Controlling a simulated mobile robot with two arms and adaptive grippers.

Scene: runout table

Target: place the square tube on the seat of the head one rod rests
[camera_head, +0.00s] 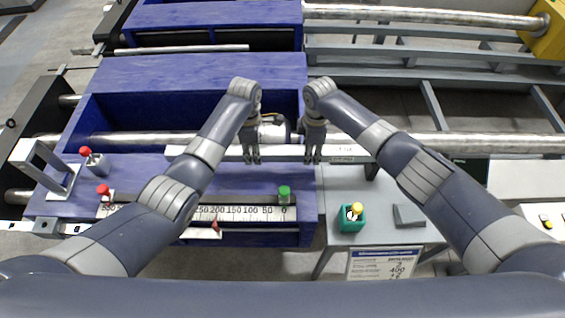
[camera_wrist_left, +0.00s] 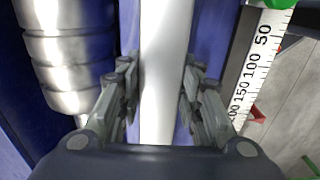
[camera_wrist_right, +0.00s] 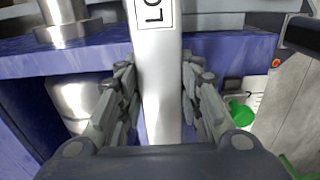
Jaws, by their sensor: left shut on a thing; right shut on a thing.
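The square tube (camera_head: 275,152) is a long, pale, straight bar lying left to right across the front of the blue machine, with a printed label near its right end. My left gripper (camera_head: 251,158) is shut on the tube left of its middle; the left wrist view shows the tube (camera_wrist_left: 165,60) between both fingers. My right gripper (camera_head: 313,158) is shut on it further right; the right wrist view shows the label (camera_wrist_right: 154,12) just beyond the fingers. I cannot tell which part is the seat of the head one rod rests, or whether the tube touches anything beneath.
A steel roller (camera_head: 150,138) runs behind the tube. In front lies a scale (camera_head: 245,213) with a green knob (camera_head: 284,192). Red knobs (camera_head: 103,189) and a grey bracket (camera_head: 62,187) stand left.

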